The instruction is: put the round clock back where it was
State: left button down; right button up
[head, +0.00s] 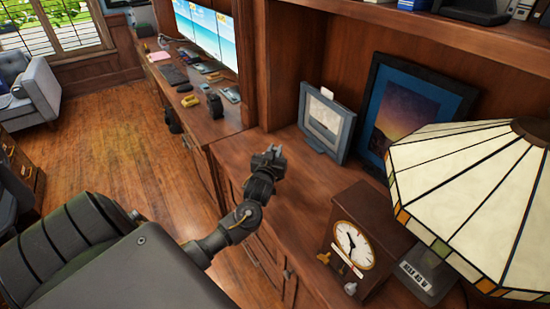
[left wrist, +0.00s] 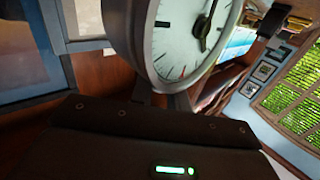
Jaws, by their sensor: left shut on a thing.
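The round clock (left wrist: 182,40) has a white face, dark tick marks and a grey rim. It fills the upper middle of the left wrist view, very close, with its top cut off. My left gripper (head: 273,154) is shut on it. In the head view the gripper is over the front edge of the wooden cabinet top (head: 290,185), and I cannot make out the round clock there. My right gripper is not in view.
A boxy wooden clock (head: 335,235) and a stained-glass lamp (head: 465,190) stand at the right. A grey frame (head: 327,122) and a blue-bordered picture (head: 405,110) lean at the back. Cabinet top between gripper and frames looks clear. A desk (head: 205,125) with small items lies beyond.

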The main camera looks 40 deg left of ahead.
pick_arm(q)
jog(key=shift+w+a+f, duration=0.3)
jog(key=shift+w+f, duration=0.1)
jog(key=shift+f, duration=0.3)
jog(key=shift+f+p, duration=0.4)
jog(key=shift+f, duration=0.95)
jog(key=shift+f, duration=0.15)
jog(key=c, duration=1.3)
grip_release()
jog(key=shift+c, duration=0.2)
